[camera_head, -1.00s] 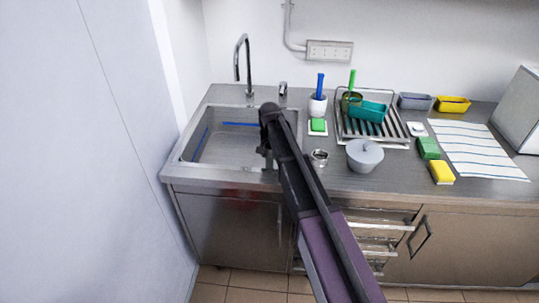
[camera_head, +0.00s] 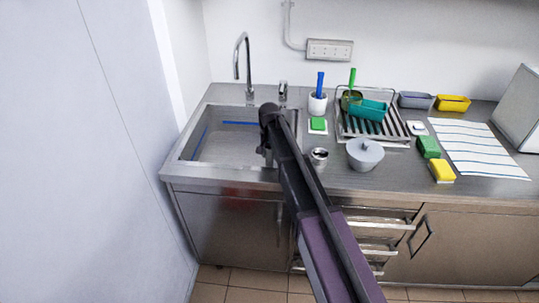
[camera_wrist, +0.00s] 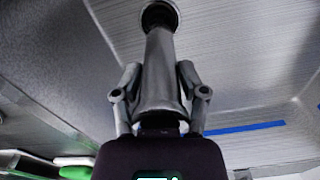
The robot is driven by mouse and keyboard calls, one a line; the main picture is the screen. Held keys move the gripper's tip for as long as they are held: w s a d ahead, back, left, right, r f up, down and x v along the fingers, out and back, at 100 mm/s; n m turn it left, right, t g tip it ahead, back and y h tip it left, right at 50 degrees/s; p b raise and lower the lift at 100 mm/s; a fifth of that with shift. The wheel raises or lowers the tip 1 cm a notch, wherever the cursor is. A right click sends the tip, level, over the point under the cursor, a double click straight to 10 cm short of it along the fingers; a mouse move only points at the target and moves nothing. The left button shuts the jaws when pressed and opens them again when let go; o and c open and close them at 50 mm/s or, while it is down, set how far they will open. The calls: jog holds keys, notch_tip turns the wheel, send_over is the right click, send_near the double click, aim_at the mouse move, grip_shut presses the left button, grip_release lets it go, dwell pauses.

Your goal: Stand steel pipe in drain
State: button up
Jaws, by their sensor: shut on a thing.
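In the wrist view my gripper (camera_wrist: 160,95) is shut on the grey steel pipe (camera_wrist: 159,62), with one finger on either side of it. The pipe points away from the wrist over the sink floor. Its far end overlaps the dark round drain (camera_wrist: 158,14) at the top of the picture; I cannot tell whether it is inside the drain or just above it. In the head view my arm reaches to the right part of the steel sink (camera_head: 222,150). There the arm hides the drain and most of the gripper, and I cannot make out the pipe.
A faucet (camera_head: 242,65) stands behind the sink. Blue strips mark the sink walls. The sink's left part is clear.

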jog(key=shift+f, duration=0.3)
jog(key=o, duration=0.8)
jog(key=shift+r, duration=0.15)
jog(key=shift+r+p, duration=5.35)
jog(key=shift+r, duration=0.1)
jog(key=shift+n, duration=0.6)
jog(key=s+d, duration=1.2)
jog(key=d, duration=0.1)
jog(key=shift+s+d, duration=0.3)
jog(key=shift+s, duration=0.1)
jog(key=shift+n, duration=0.7)
jog(key=s+d, duration=0.3)
jog(key=s, duration=0.1)
jog(key=s+d, duration=0.3)
jog(key=s, duration=0.1)
jog(key=s+d, duration=0.3)
jog(key=s, duration=0.2)
jog(key=shift+d, duration=0.25)
